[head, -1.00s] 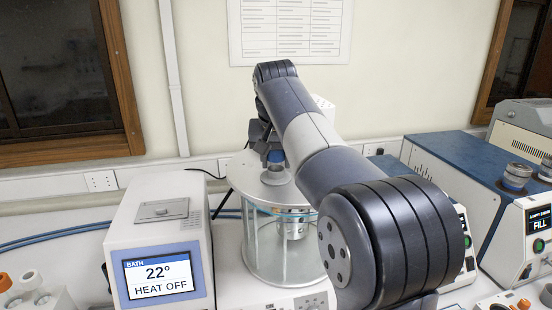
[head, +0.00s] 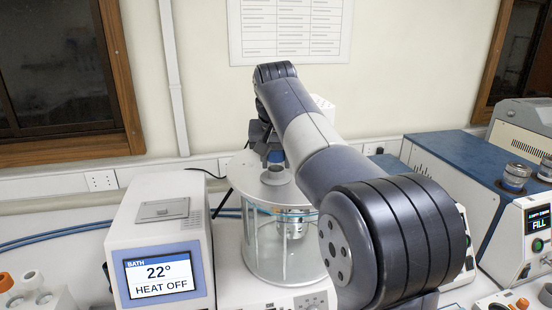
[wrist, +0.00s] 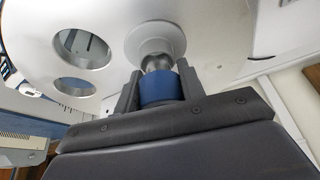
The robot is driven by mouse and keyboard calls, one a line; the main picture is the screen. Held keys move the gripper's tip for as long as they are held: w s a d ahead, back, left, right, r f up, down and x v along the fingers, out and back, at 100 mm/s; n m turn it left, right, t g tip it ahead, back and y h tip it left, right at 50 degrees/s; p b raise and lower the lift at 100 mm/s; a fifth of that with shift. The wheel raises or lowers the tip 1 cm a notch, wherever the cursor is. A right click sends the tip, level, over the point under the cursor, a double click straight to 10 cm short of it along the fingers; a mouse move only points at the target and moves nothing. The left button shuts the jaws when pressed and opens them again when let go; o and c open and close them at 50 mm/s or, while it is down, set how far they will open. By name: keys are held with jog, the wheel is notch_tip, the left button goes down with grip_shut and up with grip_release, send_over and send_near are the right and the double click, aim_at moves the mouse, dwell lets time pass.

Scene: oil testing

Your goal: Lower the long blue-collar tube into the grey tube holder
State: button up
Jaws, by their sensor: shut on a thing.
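My gripper (wrist: 154,90) is shut on the blue collar of the long tube (wrist: 157,91), with a finger on each side in the wrist view. The tube's metal part shows just past the collar, at a round grey holder (wrist: 155,38) on the bath lid. In the head view the blue collar (head: 276,157) sits just above the grey tube holder (head: 275,177), under my gripper (head: 268,150). The tube looks upright and in line with the holder. Its lower length is hidden; I cannot tell how deep it reaches.
The holder stands on the round lid (head: 250,172) of a clear bath. Two open holes (wrist: 74,86) show in the lid. A heater unit with a screen (head: 160,280) stands at left, a blue-topped machine (head: 455,160) at right. The wall is close behind.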

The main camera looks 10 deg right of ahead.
jog(key=shift+f+b, duration=0.5)
jog(key=shift+f, duration=0.3)
jog(key=o, duration=1)
jog(key=p+v, duration=0.4)
jog(key=v, duration=0.1)
jog(key=shift+r, duration=0.4)
jog(key=shift+p+v, duration=0.55)
jog(key=shift+v, duration=2.1)
jog(key=shift+s, duration=0.1)
